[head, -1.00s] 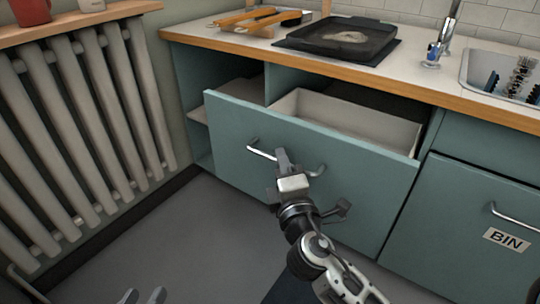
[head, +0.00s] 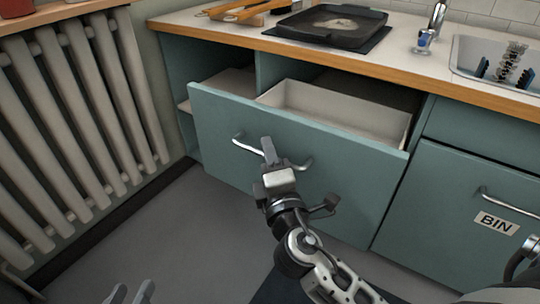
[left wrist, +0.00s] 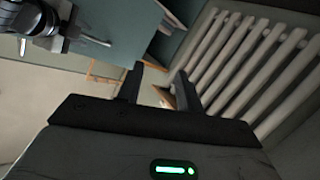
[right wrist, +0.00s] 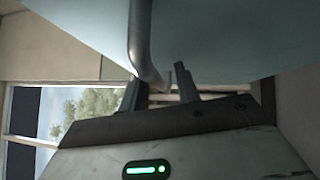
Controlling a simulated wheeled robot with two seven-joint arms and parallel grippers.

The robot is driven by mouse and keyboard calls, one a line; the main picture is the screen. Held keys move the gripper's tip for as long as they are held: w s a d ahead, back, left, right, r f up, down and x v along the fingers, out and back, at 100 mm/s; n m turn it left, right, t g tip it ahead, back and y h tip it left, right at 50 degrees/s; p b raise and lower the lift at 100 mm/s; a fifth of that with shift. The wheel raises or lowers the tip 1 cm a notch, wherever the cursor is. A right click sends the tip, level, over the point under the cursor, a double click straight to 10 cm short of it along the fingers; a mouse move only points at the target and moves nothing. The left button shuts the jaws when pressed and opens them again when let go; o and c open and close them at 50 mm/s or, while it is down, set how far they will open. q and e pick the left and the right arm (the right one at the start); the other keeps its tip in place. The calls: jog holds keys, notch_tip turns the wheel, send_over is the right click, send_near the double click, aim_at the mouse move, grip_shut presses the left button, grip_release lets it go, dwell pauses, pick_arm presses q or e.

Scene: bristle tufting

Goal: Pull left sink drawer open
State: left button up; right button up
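The left sink drawer (head: 350,185) is a wide teal front under the counter, pulled part way out, with its pale inside showing. Its curved metal handle (head: 240,143) is near the middle of the front and also shows in the right wrist view (right wrist: 140,35). My right gripper (head: 268,150) is at the handle, and the bar runs between its fingers (right wrist: 158,82). The fingers look closed around it, though the contact is partly hidden. My left gripper (head: 130,294) is low at the left of the head view, open and empty, away from the drawer.
A ribbed radiator (head: 75,130) stands along the left wall. A black tray (head: 330,28) is on the counter, with a tap (head: 437,18) and sink to its right. A cupboard door marked BIN (head: 450,205) is right of the drawer. The grey floor (head: 165,225) before the cabinets is clear.

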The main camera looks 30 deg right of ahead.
jog(key=shift+b+v, duration=0.55)
jog(key=shift+v, duration=3.2)
